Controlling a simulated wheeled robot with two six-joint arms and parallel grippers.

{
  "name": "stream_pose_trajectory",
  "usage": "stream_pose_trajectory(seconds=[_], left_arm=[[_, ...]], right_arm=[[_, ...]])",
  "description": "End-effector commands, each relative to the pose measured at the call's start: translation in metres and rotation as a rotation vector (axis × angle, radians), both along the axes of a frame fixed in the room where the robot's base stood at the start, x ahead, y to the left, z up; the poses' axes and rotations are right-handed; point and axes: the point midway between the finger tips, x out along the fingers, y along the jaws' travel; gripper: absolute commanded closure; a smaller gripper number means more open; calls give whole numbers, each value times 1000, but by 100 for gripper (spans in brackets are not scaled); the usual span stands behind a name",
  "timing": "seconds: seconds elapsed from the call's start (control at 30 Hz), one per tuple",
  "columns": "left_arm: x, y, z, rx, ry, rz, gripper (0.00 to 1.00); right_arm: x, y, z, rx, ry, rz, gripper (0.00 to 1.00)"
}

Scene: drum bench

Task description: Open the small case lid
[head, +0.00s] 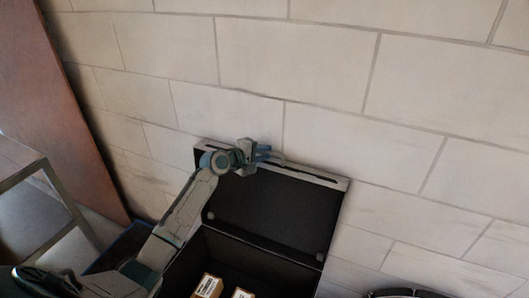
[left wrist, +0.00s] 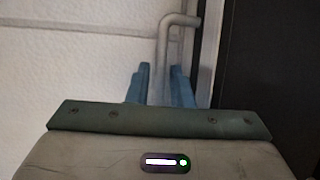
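The black case (head: 181,268) stands against the wall with its lid (head: 265,210) raised, swung up and leaning back near the wall. The lid has a light metal rim along its top edge. My left gripper (head: 268,153) is at the top edge of the lid, left of its middle. In the left wrist view, a bent grey bar (left wrist: 163,45), which looks like a handle, runs down between the two blue fingers (left wrist: 160,72). The fingers stand apart, with a small gap beside the bar. My right gripper is not in view.
Small cardboard boxes (head: 208,286) lie inside the case. A pale block wall (head: 320,60) is close behind the lid. A round drum rim (head: 405,293) shows at the bottom right. A reddish-brown panel (head: 50,110) and a metal frame (head: 55,185) stand at the left.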

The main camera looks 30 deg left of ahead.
Motion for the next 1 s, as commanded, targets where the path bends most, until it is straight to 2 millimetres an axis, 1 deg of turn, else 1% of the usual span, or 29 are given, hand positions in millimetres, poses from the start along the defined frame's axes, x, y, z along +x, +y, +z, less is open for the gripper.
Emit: stream_pose_trajectory(seconds=[0.13, 0.33, 0.37, 0.4, 0.47, 0.7, 0.77, 0.87, 1.0], left_arm=[[4, -2, -2, -1, 1, -1, 80], [4, -2, -2, 0, 1, 0, 80], [4, -2, -2, 0, 1, 0, 82], [4, -2, -2, 0, 1, 0, 90], [4, -2, -2, 0, 1, 0, 100], [3, -2, -2, 1, -1, 0, 100], [-1, -2, -3, 1, -9, 1, 100], [-14, -2, -2, 5, -36, 1, 100], [-41, -3, -1, 10, -93, 0, 100]], right_arm=[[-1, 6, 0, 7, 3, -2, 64], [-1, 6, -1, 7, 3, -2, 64], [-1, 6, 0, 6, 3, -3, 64], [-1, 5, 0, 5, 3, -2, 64], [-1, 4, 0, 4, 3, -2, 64], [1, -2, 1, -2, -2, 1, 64], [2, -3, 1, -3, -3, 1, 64], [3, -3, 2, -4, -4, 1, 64], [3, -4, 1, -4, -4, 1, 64]])
